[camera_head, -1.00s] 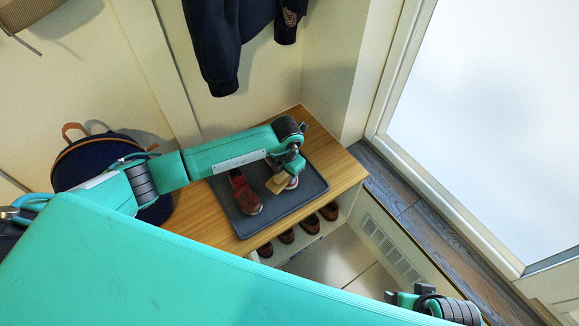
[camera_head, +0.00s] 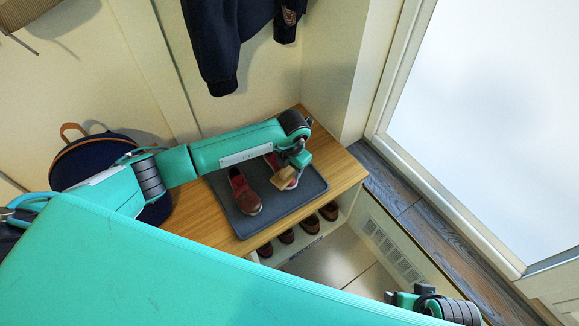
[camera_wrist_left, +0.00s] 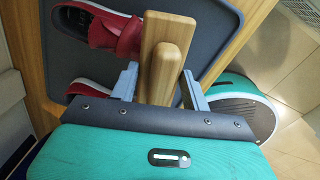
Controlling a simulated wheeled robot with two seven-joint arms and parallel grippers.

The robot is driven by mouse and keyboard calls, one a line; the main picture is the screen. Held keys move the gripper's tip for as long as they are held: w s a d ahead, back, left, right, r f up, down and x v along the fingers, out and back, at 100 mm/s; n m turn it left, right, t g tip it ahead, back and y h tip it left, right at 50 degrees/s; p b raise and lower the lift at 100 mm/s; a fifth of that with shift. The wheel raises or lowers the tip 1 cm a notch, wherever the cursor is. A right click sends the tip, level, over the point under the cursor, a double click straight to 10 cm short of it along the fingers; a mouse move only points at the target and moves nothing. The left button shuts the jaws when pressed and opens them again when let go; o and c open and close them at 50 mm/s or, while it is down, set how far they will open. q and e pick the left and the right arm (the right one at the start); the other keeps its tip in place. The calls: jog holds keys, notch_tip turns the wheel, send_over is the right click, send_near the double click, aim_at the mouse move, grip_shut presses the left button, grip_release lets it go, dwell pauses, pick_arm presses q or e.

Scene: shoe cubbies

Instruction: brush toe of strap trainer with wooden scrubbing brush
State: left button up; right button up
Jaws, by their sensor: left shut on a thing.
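Two red trainers with pale soles are on a dark grey tray (camera_head: 252,228) on a wooden bench. The left trainer (camera_head: 243,190) is in full view; the right trainer (camera_head: 272,162) is partly hidden by my left gripper and the brush. My left gripper (camera_head: 291,171) is shut on the wooden scrubbing brush (camera_head: 283,179), held over the front part of the right trainer. I cannot tell whether the bristles touch it. The left wrist view shows the brush (camera_wrist_left: 158,65) between the fingers, beside a red trainer (camera_wrist_left: 103,28). My right gripper (camera_head: 402,299) is low at the right, its jaws unclear.
Several brown shoes (camera_head: 287,237) stand in the cubbies under the bench. A dark blue backpack (camera_head: 92,160) sits at the bench's left end. A dark jacket (camera_head: 215,45) hangs above. Bare bench wood (camera_head: 340,172) lies right of the tray.

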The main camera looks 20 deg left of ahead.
pick_arm(q)
jog(key=r+p, duration=0.2)
jog(key=r, duration=0.1)
jog(key=r+p, duration=0.2)
jog(key=r, duration=0.2)
jog(key=shift+s+d+r+p, duration=0.2)
jog(key=shift+p, duration=0.2)
